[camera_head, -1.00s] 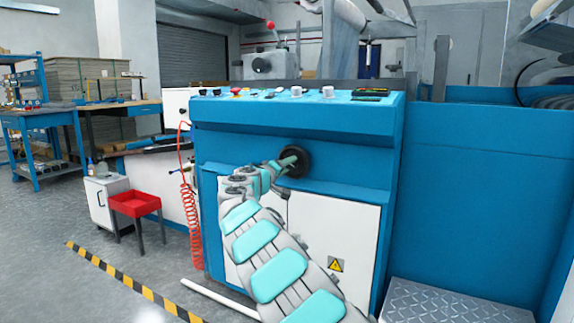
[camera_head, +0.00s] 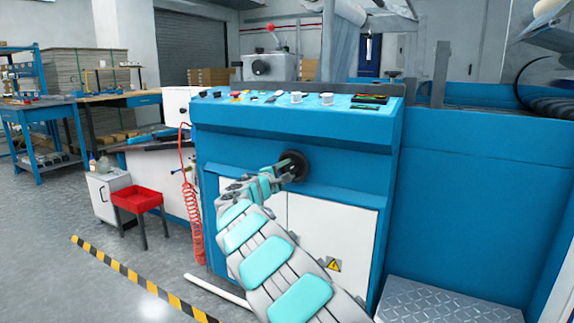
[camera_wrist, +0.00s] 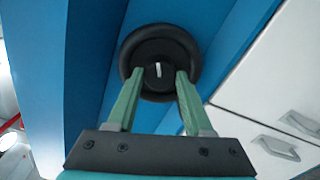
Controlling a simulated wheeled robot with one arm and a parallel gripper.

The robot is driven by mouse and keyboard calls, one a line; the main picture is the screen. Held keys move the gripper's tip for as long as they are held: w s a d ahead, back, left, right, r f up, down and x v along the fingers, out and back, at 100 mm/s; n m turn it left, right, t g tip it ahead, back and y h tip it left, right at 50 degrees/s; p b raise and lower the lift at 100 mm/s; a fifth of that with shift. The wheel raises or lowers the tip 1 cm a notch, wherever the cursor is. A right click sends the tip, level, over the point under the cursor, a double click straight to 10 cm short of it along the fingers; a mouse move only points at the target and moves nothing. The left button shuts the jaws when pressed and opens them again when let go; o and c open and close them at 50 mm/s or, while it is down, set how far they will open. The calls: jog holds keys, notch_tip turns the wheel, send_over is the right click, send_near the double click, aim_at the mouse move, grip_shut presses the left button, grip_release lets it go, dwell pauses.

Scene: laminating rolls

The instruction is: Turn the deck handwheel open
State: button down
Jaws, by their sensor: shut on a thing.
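The deck handwheel (camera_head: 294,165) is a round black wheel on the blue front panel of the machine, above the white cabinet doors. In the wrist view the handwheel (camera_wrist: 160,50) faces me, with a short white mark near its hub. My gripper (camera_wrist: 156,85) has two green fingers, one on each side of the hub, and is shut on the wheel. In the head view my gripper (camera_head: 284,167) reaches the wheel from the left, and my arm hides part of the cabinet doors below.
The blue machine (camera_head: 290,133) has a control panel with knobs on top. A red coiled hose (camera_head: 193,210) hangs at its left side, near a red tray stand (camera_head: 137,199). A metal step plate (camera_head: 440,300) lies at the lower right.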

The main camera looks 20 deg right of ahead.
jog(key=n+p, duration=0.1)
jog(key=n, duration=0.1)
jog(key=n+p, duration=0.1)
jog(key=p, duration=0.1)
jog(key=n+p, duration=0.1)
jog(key=n, duration=0.1)
jog(key=shift+a+r+n+p, duration=0.1)
jog(key=shift+r+n+p, duration=0.2)
jog(key=shift+p, duration=0.1)
jog(key=shift+f+n+p, duration=0.15)
jog(key=shift+n+p, duration=0.8)
jog(key=shift+n, duration=0.15)
jog(key=shift+f+n+p, duration=0.15)
jog(key=shift+n+p, duration=0.75)
jog(key=shift+n, duration=0.2)
jog(key=shift+f, duration=0.1)
jog(key=shift+c, duration=1.5)
grip_release()
jog(key=b+v, duration=0.1)
jog(key=v, duration=0.6)
jog(key=shift+s+a, duration=0.2)
jog(key=shift+a, duration=0.1)
